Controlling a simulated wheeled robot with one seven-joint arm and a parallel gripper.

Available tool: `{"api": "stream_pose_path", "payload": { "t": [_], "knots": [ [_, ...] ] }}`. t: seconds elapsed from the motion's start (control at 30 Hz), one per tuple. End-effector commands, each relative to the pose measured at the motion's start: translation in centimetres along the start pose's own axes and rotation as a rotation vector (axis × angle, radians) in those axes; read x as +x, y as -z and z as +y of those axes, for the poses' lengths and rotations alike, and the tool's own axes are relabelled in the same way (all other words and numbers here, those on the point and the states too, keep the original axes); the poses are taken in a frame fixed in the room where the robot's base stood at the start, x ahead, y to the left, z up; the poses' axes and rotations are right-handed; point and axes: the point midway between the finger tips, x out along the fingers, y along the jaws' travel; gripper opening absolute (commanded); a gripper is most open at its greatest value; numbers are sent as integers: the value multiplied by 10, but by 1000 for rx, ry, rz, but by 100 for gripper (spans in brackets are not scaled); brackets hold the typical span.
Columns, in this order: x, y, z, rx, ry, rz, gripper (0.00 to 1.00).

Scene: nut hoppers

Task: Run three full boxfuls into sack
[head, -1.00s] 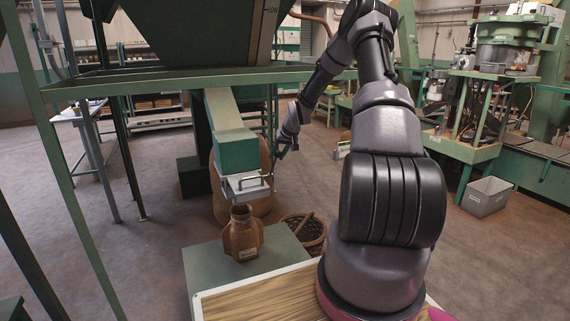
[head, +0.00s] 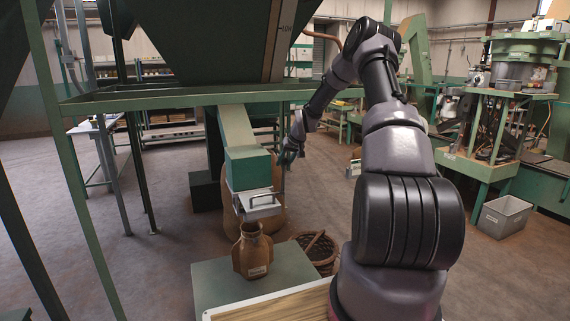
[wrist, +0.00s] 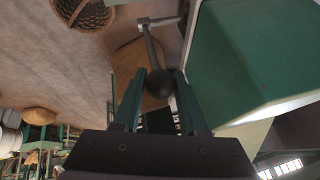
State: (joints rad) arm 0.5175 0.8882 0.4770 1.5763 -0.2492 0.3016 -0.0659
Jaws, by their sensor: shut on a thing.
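A green hopper (head: 215,40) stands over a sloping chute (head: 237,130) that ends in a green box (head: 248,168). A pale metal outlet piece with a handle (head: 260,203) is at its lower end. The open-mouthed brown sack (head: 254,255), with a white label, stands upright just below. My gripper (head: 290,152) is right of the green box. In the wrist view its green fingers (wrist: 160,88) are shut on the round black knob (wrist: 160,82) of a metal lever (wrist: 151,45). The contents of the box and the sack's fill are not visible.
The sack stands on a grey-green platform (head: 210,283). A wicker basket (head: 318,250) is to its right on the floor, and a larger brown sack (head: 275,215) is behind. Green frame posts (head: 70,160) stand at left. A grey bin (head: 503,216) is at far right.

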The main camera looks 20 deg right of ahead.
Motion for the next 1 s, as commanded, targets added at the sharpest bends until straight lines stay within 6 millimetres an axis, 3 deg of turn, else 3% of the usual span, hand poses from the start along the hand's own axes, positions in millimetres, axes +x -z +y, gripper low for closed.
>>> {"api": "stream_pose_path", "payload": {
  "t": [0.17,0.2,0.27,0.67,1.0],
  "knots": [
    [0,1,-2,-2,2,3,0],
    [0,1,-2,-2,2,3,53],
    [0,1,-1,-2,2,3,71],
    [-6,0,0,0,0,1,71],
    [-70,1,0,0,-1,4,71]
  ]
}}
